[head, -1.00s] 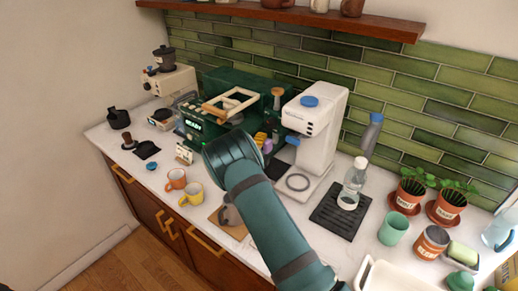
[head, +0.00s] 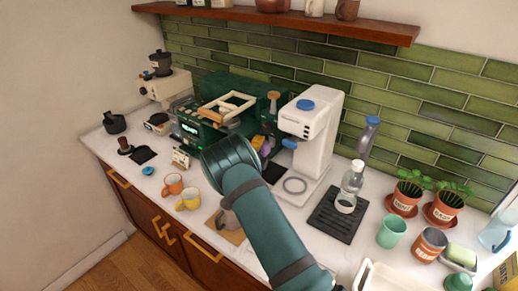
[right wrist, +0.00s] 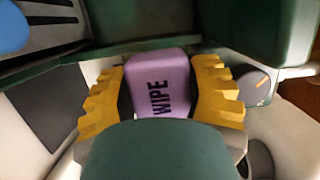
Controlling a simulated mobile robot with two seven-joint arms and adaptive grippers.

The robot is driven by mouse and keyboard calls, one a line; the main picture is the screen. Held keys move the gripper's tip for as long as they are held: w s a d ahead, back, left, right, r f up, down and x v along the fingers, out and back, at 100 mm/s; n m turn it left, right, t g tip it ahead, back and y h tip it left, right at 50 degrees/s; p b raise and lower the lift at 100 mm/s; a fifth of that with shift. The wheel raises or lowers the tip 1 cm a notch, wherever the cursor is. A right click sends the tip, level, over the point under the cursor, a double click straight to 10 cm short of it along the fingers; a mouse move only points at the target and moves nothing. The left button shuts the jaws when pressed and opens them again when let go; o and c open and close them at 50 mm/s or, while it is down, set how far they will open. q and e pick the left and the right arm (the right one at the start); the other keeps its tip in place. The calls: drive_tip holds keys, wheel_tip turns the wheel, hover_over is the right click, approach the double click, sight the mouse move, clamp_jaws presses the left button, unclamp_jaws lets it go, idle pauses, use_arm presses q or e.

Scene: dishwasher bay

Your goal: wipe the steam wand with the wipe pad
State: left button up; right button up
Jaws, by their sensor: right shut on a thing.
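In the head view the wipe pad (head: 265,149) shows small behind my arm, and my right gripper (head: 260,145) is at the right end of the dark green espresso machine (head: 216,118). I cannot clearly make out the steam wand in either view, nor whether the pad touches it. My left gripper is out of view.
A white machine (head: 312,135) with blue knobs stands close to the right of my gripper. A glass bottle (head: 351,186) stands on a black mat (head: 336,222).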

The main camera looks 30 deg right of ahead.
sight(272, 145)
drive_tip(key=shift+w+d, duration=0.25)
drive_tip(key=shift+d, duration=0.35)
drive_tip(key=shift+s+d+p, duration=0.25)
drive_tip(key=shift+s+p, duration=0.1)
drive_tip(key=shift+s, duration=0.4)
drive_tip(key=shift+s+d+p, duration=0.25)
drive_tip(key=shift+s+p, duration=0.05)
drive_tip(key=shift+s, duration=0.45)
drive_tip(key=shift+s+d, duration=0.1)
drive_tip(key=shift+s, duration=0.3)
drive_tip(key=shift+d, duration=0.15)
drive_tip(key=shift+w, duration=0.1)
drive_tip(key=shift+w+a+b, duration=0.2)
drive_tip(key=shift+w+a, duration=0.05)
drive_tip(key=shift+w, duration=0.35)
drive_tip(key=shift+w+a+b, duration=0.2)
drive_tip(key=shift+w, duration=0.4)
drive_tip(key=shift+w+a+r, duration=0.15)
drive_tip(key=shift+w+a, duration=0.05)
drive_tip(key=shift+w, duration=0.45)
drive_tip(key=shift+a, duration=0.1)
